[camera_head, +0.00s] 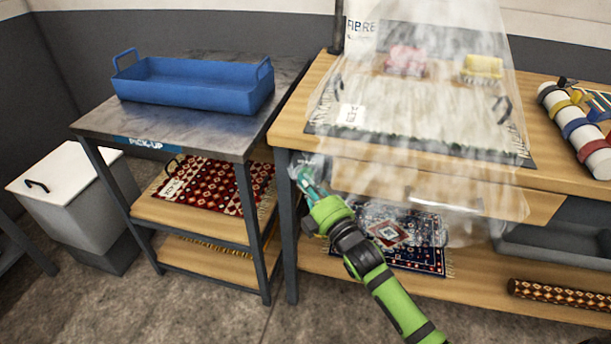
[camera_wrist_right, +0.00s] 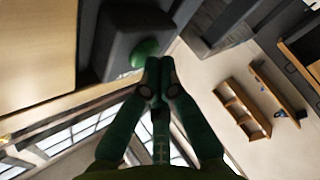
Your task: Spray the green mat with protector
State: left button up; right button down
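A pale, streaky, see-through haze (camera_head: 425,65) hangs over the bench and spills past its front edge. Under it lies a mat (camera_head: 450,148) with a dark greenish border, black handles and a white tag (camera_head: 351,114) at its left; its middle is veiled. My right gripper (camera_head: 308,182) is in front of the bench's left front edge, below the mat's level and apart from it. In the right wrist view its fingertips (camera_wrist_right: 158,68) meet, with nothing visible between them. A rounded green thing (camera_wrist_right: 145,52) shows just beyond them; I cannot tell what it is. No spray bottle is clearly visible.
A pink item (camera_head: 405,60) and a yellow item (camera_head: 482,68) stand behind the mat. A blue tray (camera_head: 195,82) sits on the PICK-UP table (camera_head: 190,135). Patterned rugs lie on the shelves below. A strapped roll (camera_head: 578,130) lies at the right.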

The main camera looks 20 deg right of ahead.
dwell(0.8)
jog(key=shift+s, duration=0.1)
jog(key=shift+s+a+p, duration=0.45)
jog(key=shift+s+p, duration=0.1)
jog(key=shift+s, duration=0.15)
jog(key=s+a+p, duration=0.1)
jog(key=s, duration=0.1)
jog(key=s+a+p, duration=0.1)
jog(key=s+a, duration=0.1)
dwell(0.5)
